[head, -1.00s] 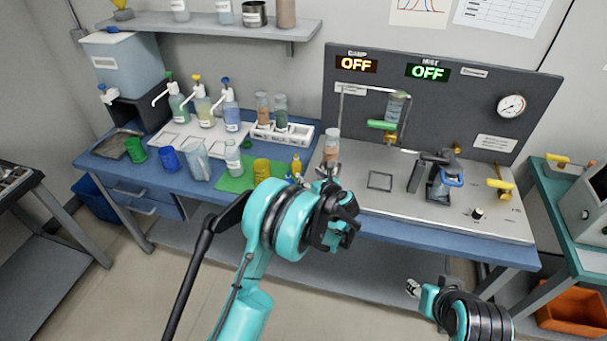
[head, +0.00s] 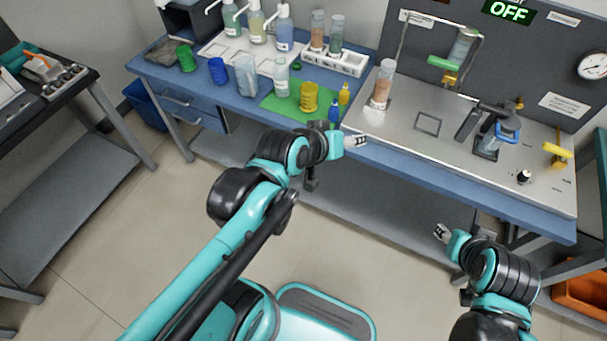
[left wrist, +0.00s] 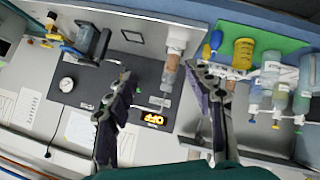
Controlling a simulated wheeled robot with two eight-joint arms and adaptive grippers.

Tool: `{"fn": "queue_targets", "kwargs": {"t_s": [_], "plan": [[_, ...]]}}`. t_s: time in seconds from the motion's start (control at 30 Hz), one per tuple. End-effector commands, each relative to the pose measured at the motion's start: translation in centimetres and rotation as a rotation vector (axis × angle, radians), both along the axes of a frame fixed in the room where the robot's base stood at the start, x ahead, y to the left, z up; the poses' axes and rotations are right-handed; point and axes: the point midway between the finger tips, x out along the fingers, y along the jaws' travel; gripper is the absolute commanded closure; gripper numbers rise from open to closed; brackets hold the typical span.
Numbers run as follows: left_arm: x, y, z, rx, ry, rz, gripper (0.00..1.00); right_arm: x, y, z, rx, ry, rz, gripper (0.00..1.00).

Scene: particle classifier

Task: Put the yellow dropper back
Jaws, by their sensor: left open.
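The yellow dropper (head: 344,94) stands upright at the right edge of the green mat (head: 275,104) in the head view. The blue dropper (head: 335,112) stands just in front of it, and the yellow cup (head: 309,97) is to its left. My left gripper (head: 352,141) is at the bench's front edge, below and apart from the droppers. In the left wrist view its fingers (left wrist: 163,75) are spread and empty; the blue dropper (left wrist: 216,40) shows by the right finger, with the yellow dropper (left wrist: 206,51) partly hidden. My right gripper (head: 441,232) hangs in front of the bench; its opening is unclear.
A tube of brownish particles (head: 382,84) stands on the metal panel right of the droppers. A clear bottle (head: 281,76) is on the mat, and a beaker (head: 246,74) beside it. A white rack (head: 345,64) is behind. The steel panel's front is mostly clear.

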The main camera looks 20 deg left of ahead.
Motion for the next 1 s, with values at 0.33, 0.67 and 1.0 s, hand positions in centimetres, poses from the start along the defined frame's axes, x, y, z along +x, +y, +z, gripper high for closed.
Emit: {"fn": "queue_targets", "kwargs": {"t_s": [0.33,0.67,1.0], "plan": [[-9.5,5.9,-6.3,0.397,0.234,-0.125,0.47,0.0,0.0,0.0,0.000,0.000,0.000,0.59],[-9.5,5.8,-6.3,0.397,0.234,-0.124,0.47,0.0,0.0,0.0,0.000,0.000,0.000,0.59],[-9.5,5.8,-6.3,0.396,0.233,-0.125,0.47,0.0,0.0,0.0,0.000,0.000,0.000,0.59]]}}
